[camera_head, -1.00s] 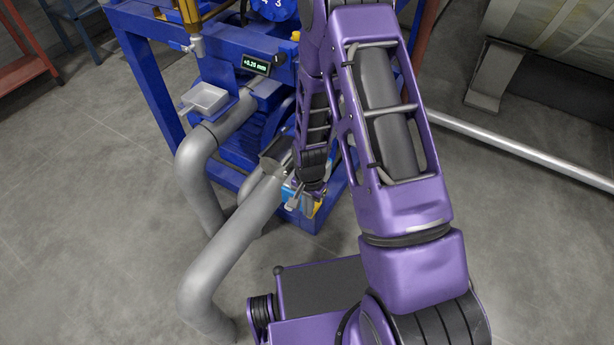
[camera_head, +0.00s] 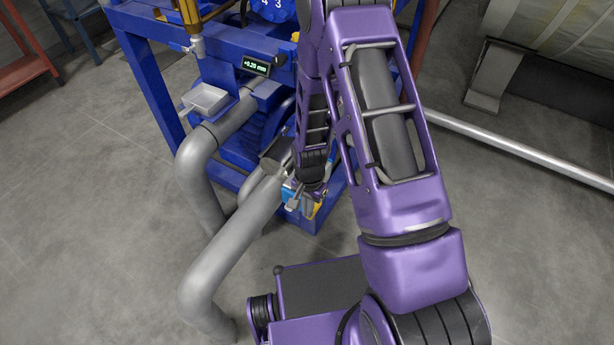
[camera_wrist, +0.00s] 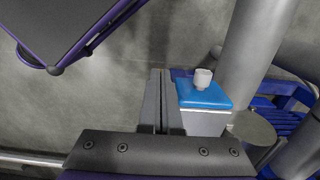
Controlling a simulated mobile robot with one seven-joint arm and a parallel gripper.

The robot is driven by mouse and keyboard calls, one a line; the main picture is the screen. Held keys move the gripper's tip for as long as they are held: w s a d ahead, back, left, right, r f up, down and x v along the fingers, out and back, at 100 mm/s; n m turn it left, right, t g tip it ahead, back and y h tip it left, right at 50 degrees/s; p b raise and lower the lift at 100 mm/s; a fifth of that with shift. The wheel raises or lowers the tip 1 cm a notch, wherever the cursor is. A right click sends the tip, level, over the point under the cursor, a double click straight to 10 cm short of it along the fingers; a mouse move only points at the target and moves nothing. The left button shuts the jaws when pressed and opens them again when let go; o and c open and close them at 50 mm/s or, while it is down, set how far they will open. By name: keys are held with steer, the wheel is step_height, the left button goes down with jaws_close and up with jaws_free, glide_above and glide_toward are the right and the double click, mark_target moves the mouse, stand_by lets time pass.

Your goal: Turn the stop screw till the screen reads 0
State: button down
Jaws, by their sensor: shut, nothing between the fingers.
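The small dark screen (camera_head: 256,66) is on the front of the blue machine in the head view. It shows green digits that look like a plus value of about 0.2 mm; the last digit is hard to read. A small dark knob (camera_head: 279,59) sits just right of the screen; I cannot tell whether it is the stop screw. My gripper (camera_head: 302,198) is low in front of the machine, well below the screen, partly hidden by my arm. In the wrist view my gripper's fingers (camera_wrist: 160,98) are together with nothing between them.
Thick grey pipes (camera_head: 235,240) bend down in front of the blue machine. Open floor lies left.

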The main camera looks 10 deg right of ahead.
steer(key=shift+w+d+r+p, duration=0.1)
steer(key=shift+r+p, duration=1.85)
steer(key=shift+r, duration=1.05)
